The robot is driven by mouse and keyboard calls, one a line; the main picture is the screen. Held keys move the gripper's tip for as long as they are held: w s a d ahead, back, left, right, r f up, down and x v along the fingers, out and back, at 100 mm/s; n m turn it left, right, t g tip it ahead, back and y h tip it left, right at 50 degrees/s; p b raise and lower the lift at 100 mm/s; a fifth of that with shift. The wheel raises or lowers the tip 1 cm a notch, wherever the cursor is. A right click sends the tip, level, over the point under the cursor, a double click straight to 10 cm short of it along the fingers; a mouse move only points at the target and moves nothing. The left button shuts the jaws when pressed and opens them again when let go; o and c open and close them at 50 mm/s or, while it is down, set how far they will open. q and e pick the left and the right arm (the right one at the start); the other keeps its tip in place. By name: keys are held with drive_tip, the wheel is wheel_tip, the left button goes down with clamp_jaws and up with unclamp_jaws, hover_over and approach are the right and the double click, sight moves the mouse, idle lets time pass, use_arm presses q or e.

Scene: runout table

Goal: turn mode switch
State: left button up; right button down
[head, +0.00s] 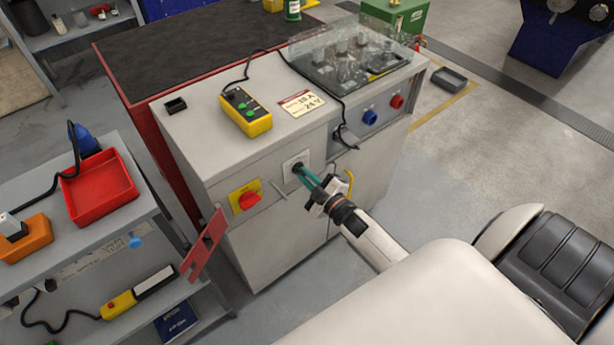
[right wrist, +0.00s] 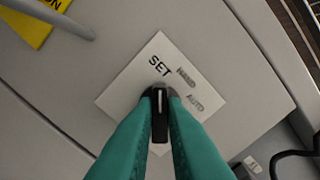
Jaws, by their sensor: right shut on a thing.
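The mode switch is a black knob (right wrist: 160,118) with a white line, on a white square plate (right wrist: 122,101) marked SET, HAND and AUTO. In the right wrist view the white line runs up and down the picture, its upper end toward SET. In the head view the plate (head: 289,166) is on the front of the grey cabinet (head: 270,230). My right gripper (head: 301,171) has green fingers, which also show in the right wrist view (right wrist: 160,125). They are shut on the knob, one on each side, and partly hide it. My left gripper is not in view.
A red rotary switch on a yellow plate (head: 236,194) and a grey handle (head: 280,190) are left of the mode switch. Blue (head: 369,117) and red (head: 397,101) sockets are to the right. A yellow pendant (head: 245,112) lies on top. A shelf with a red tray (head: 85,205) stands left.

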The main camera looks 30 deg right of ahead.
idle(0.3)
drive_tip(key=c, duration=1.5)
unclamp_jaws()
drive_tip(key=s, duration=0.8)
drive_tip(key=s+d, duration=0.1)
drive_tip(key=s, duration=0.3)
drive_tip(key=shift+b, duration=0.4)
